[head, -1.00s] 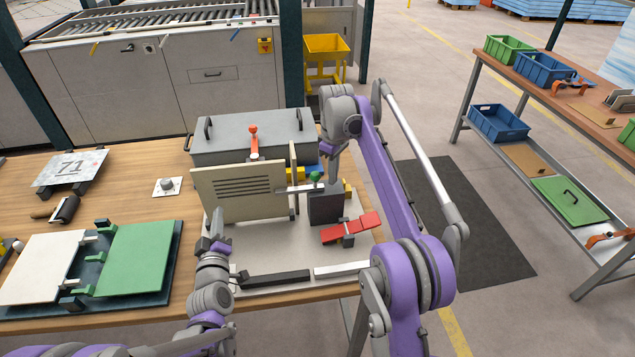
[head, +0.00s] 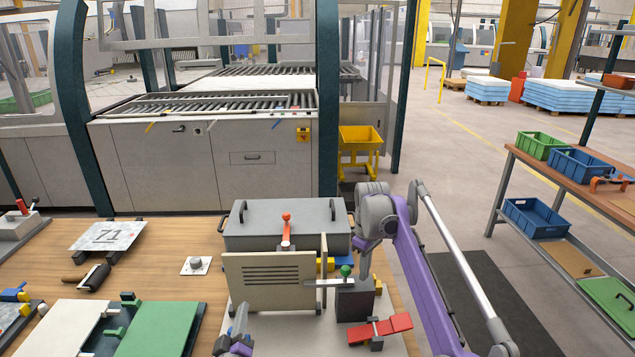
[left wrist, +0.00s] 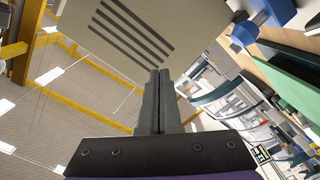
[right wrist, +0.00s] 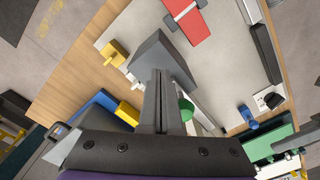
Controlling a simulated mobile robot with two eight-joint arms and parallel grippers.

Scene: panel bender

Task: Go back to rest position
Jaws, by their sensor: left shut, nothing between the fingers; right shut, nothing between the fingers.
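My left gripper (head: 241,312) is shut and empty, low in front of the beige slotted panel (head: 272,281). In the left wrist view its fingers (left wrist: 160,74) are together, with the slotted panel (left wrist: 125,30) beyond the tips. My right gripper (head: 364,276) points down near the dark grey block (head: 354,303) on the fixture plate. In the right wrist view its fingers (right wrist: 160,74) are together with nothing between them; the block (right wrist: 158,58) lies just beyond the tips. I cannot tell whether they touch it.
A green knob (head: 346,271) and red bar (head: 380,329) are close to the right gripper. A grey lidded box (head: 282,228) stands behind the panel. White and green plates (head: 160,330) lie at left. A shelf rack (head: 560,200) stands right, across open floor.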

